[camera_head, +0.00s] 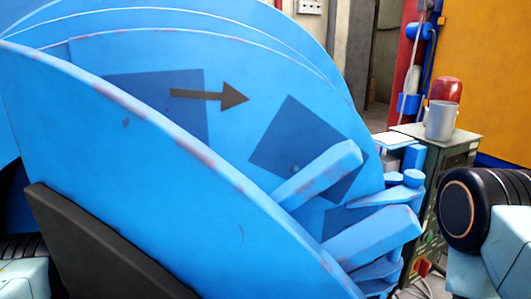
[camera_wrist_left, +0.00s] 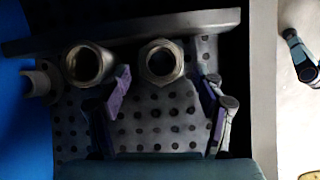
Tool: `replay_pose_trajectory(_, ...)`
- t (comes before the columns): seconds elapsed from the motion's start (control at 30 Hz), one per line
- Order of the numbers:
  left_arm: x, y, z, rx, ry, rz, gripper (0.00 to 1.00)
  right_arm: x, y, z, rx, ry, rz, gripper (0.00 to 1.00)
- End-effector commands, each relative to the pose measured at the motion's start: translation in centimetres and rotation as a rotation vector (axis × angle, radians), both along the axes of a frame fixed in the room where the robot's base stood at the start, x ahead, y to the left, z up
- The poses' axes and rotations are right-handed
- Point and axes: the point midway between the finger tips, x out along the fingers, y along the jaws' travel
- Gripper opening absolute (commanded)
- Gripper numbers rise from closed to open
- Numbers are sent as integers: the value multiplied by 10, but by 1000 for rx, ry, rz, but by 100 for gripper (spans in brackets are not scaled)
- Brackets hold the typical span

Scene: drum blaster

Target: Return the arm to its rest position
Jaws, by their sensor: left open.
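My left gripper (camera_wrist_left: 163,80) shows in the left wrist view with its two purple-padded fingers spread apart. Nothing is held between them. A metal fitting with a hexagonal rim and round opening (camera_wrist_left: 161,62) lies beyond the gap between the fingertips; I cannot tell the distance to it. A second round-mouthed metal fitting (camera_wrist_left: 86,64) lies to its left, outside the fingers. Both are over a dark perforated plate (camera_wrist_left: 150,125). Neither gripper shows in the head view. Only parts of my arms show at its lower corners.
The large blue drum (camera_head: 230,130) with a black arrow fills most of the head view. A green control box (camera_head: 450,160) carrying a grey cup (camera_head: 440,121) stands at right.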

Motion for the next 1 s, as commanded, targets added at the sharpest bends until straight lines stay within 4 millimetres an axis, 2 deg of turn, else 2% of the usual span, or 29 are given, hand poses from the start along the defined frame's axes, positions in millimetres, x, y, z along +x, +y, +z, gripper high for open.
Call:
replay_pose_trajectory(0.1, 1, 0, 13, 1, -2, 0, 69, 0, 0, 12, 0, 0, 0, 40)
replay_pose_trajectory(0.63, 1, 0, 48, 0, -2, 0, 69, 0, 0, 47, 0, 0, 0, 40)
replay_pose_trajectory(1.0, 7, 2, 50, 23, -19, -35, 69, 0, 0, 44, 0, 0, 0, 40)
